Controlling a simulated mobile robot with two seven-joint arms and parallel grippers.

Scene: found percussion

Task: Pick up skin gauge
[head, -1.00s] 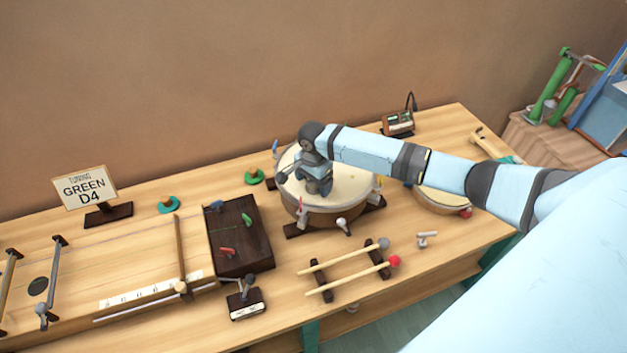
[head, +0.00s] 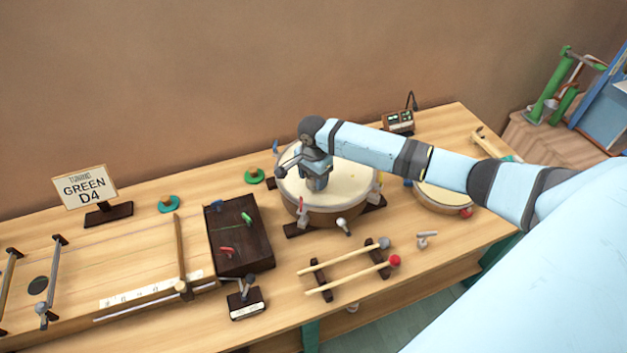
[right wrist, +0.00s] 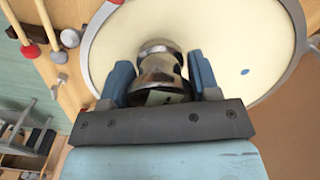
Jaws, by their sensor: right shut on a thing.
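The skin gauge (right wrist: 158,66) shows in the right wrist view as a shiny, waisted metal piece between my right gripper's blue fingers. My right gripper (right wrist: 160,78) is shut on it, over the pale drum skin (right wrist: 225,35). In the head view my right gripper (head: 318,182) is above the large drum (head: 345,188), and the gauge is hidden there by the gripper and wrist. I cannot tell whether the gauge touches the skin. My left gripper is not in view.
Mallets (head: 345,277) lie on dark rests in front of the drum. A smaller drum (head: 440,197) stands to the right. A dark box (head: 240,240) and a stringed board (head: 120,265) are to the left. A small meter (head: 398,122) stands at the back.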

